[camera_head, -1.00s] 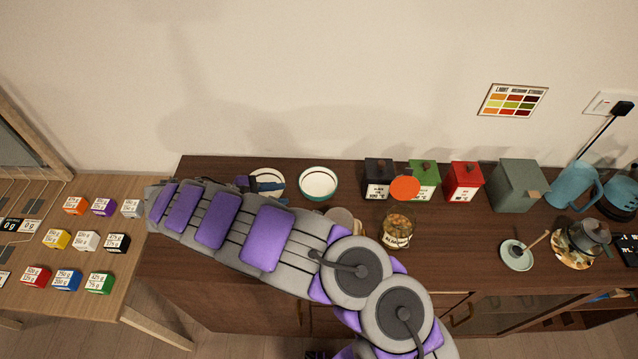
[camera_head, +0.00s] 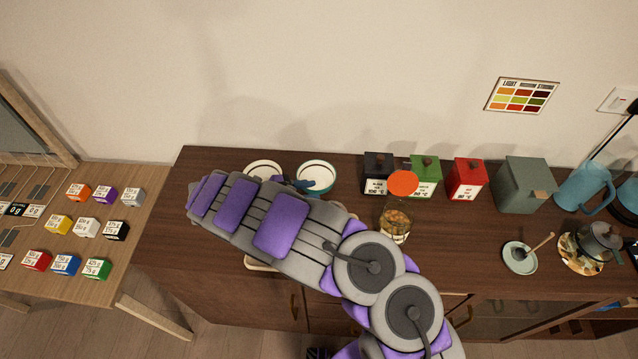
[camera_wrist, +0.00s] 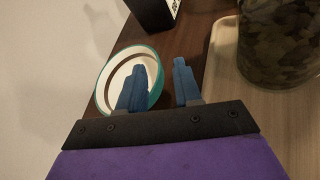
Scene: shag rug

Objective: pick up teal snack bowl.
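The teal snack bowl (camera_head: 318,169) has a white inside and a teal rim. It stands on the dark sideboard, near the wall. It also shows in the wrist view (camera_wrist: 118,75), left of centre. My gripper (camera_head: 302,184) is at the bowl's front left in the head view. In the wrist view my gripper (camera_wrist: 160,82) has its two blue fingers apart with nothing between them. The left finger overlaps the bowl's inside and the right finger lies just outside its right rim. I cannot tell whether either finger touches the bowl.
A white dish (camera_head: 263,168) stands left of the bowl. Black (camera_head: 376,170), green (camera_head: 426,172) and red (camera_head: 466,176) canisters stand to the right, with a glass jar (camera_head: 395,224) in front. A pale tray (camera_wrist: 218,85) with a camouflage-patterned container (camera_wrist: 280,45) is right of my fingers.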

